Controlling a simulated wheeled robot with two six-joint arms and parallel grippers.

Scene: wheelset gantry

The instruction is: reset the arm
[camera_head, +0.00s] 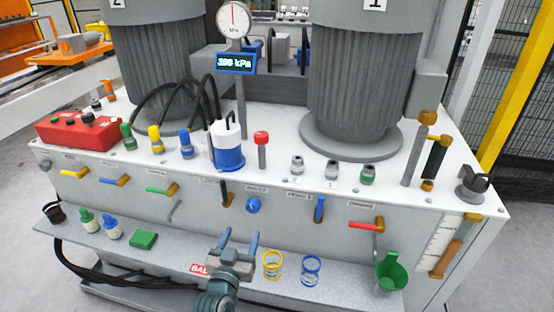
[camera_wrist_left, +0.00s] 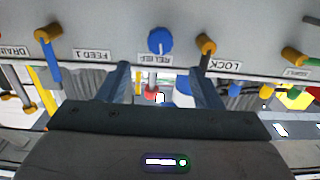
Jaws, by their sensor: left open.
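My left gripper (camera_head: 240,238) is in the lower middle of the head view, in front of the grey-white cabinet and over its front shelf. Its two blue-grey fingers stand apart with nothing seen between them. In the left wrist view my left gripper (camera_wrist_left: 158,72) shows its fingers spread, pointing toward the panel. The blue RELIEF knob (camera_wrist_left: 160,41) appears just beyond and between the fingertips there. The same blue knob (camera_head: 253,205) is just above the fingers in the head view. The gripper appears apart from it. My right gripper is in neither view.
The front shelf (camera_head: 180,262) holds a green block (camera_head: 143,239), a yellow ring (camera_head: 272,265), a blue ring (camera_head: 311,269) and a green scoop (camera_head: 390,271). Valve handles line the panel, including a red one (camera_head: 363,225). A gauge (camera_head: 234,19) and two large grey cylinders stand above.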

